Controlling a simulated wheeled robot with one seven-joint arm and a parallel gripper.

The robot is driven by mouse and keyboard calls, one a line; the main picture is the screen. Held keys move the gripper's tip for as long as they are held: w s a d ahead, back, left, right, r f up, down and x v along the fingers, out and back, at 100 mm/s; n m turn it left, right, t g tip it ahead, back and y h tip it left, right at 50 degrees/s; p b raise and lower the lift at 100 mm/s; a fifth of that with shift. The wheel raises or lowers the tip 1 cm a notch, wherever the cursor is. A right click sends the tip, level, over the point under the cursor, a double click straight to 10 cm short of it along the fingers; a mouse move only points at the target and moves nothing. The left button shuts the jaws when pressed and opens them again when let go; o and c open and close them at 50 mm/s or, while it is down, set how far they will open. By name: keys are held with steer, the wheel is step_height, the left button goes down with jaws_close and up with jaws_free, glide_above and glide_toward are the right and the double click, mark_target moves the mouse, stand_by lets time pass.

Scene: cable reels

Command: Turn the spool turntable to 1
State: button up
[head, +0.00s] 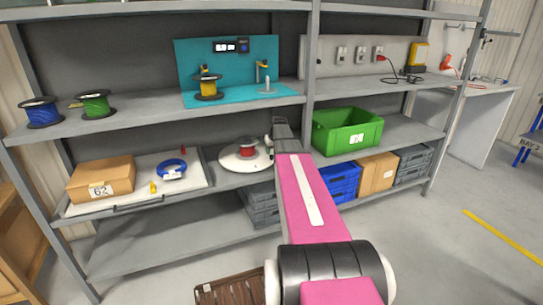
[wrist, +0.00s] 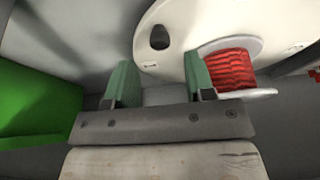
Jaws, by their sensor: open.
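The spool turntable (head: 238,158) is a round white disc on the middle shelf, left of my arm. A red spool (head: 247,147) stands on it. In the wrist view the white disc (wrist: 180,32) fills the upper right, with a dark hole or knob near its edge and small labels too small to read. The red spool also shows there (wrist: 231,70), just right of the right finger. My gripper (wrist: 161,85) is open and empty at the disc's near edge, its right finger overlapping the disc in view. I cannot tell whether it touches. In the head view my arm partly hides the gripper.
A green crate (head: 346,130) stands right of the turntable; its wall (wrist: 38,105) is close to the left finger. A white tray (head: 190,187) with a cardboard box (head: 101,180) and blue coil (head: 172,169) lies left. The upper shelf (head: 150,122) is above.

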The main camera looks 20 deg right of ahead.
mark_target(271, 156)
steer(key=x, duration=0.4)
steer(key=shift+f, duration=0.2)
jaws_close()
steer(key=shift+s+a, duration=0.1)
steer(key=shift+s, duration=0.05)
